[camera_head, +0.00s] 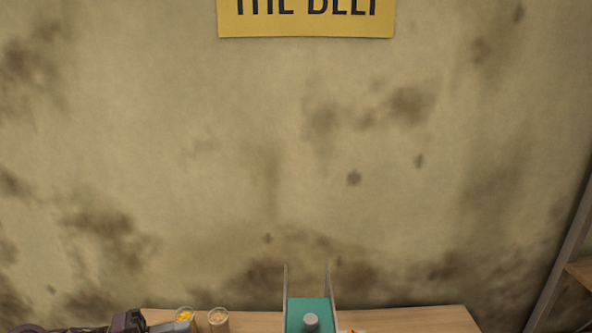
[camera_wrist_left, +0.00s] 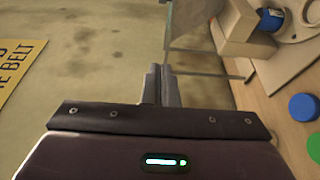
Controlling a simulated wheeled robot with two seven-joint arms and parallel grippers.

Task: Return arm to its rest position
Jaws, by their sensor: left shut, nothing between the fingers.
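My left gripper (camera_head: 188,325) is at the bottom left of the head view, low over the wooden table and beside a cup of yellow pieces. In the left wrist view its two grey fingers (camera_wrist_left: 162,84) are together, with nothing between them. My right gripper is not in either view.
A cup of yellow pieces (camera_head: 184,314) and a cup of pale pieces (camera_head: 219,319) stand on the table (camera_head: 420,319). A teal device (camera_head: 298,312) between two upright plates is right of them. A shelf frame (camera_head: 560,255) is at far right. The wall carries a yellow sign (camera_head: 305,25).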

